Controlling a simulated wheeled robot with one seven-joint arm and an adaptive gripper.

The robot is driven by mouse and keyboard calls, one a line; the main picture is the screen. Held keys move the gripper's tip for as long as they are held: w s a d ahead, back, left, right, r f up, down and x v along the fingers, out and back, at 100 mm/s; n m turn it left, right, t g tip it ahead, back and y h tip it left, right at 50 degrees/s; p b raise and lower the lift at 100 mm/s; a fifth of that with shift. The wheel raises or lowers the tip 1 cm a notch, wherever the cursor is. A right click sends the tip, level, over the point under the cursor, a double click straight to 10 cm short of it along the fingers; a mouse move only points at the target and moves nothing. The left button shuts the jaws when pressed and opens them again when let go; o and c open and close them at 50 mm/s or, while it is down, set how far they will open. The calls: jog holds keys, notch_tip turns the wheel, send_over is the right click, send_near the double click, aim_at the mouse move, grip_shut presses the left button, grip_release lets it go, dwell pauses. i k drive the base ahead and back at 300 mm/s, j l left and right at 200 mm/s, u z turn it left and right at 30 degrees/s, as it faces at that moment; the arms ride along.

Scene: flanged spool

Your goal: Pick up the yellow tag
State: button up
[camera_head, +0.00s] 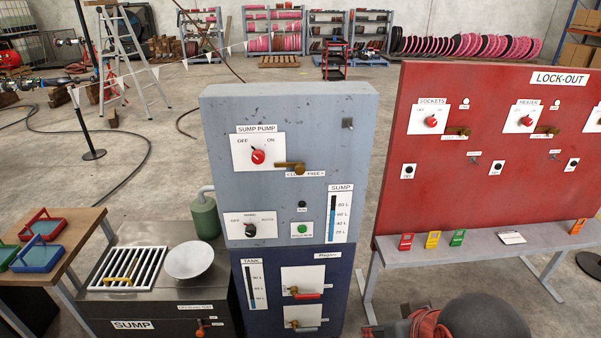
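Nothing covers the yellow tag. I cannot make out my gripper in this view.
An orange tag (577,227) and a white card (511,237) lie farther right on the shelf. A blue-grey sump pump cabinet (290,205) stands left of the board. A dark rounded shape (487,318) and reddish coils (428,325) fill the bottom, below the shelf.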

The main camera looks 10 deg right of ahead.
aim_at(431, 243)
jog(key=i+l, duration=0.15)
jog(key=l, duration=0.25)
jog(key=i+l, duration=0.15)
jog(key=l, duration=0.25)
jog(key=i+l, duration=0.15)
jog(key=l, duration=0.25)
jog(key=i+l, duration=0.15)
jog(key=l, duration=0.25)
jog(key=i+l, duration=0.15)
jog(key=l, duration=0.25)
jog(key=i+l, duration=0.15)
jog(key=l, duration=0.25)
jog(key=i+j+z, duration=0.1)
jog(key=j, duration=0.65)
jog(key=i+z, duration=0.05)
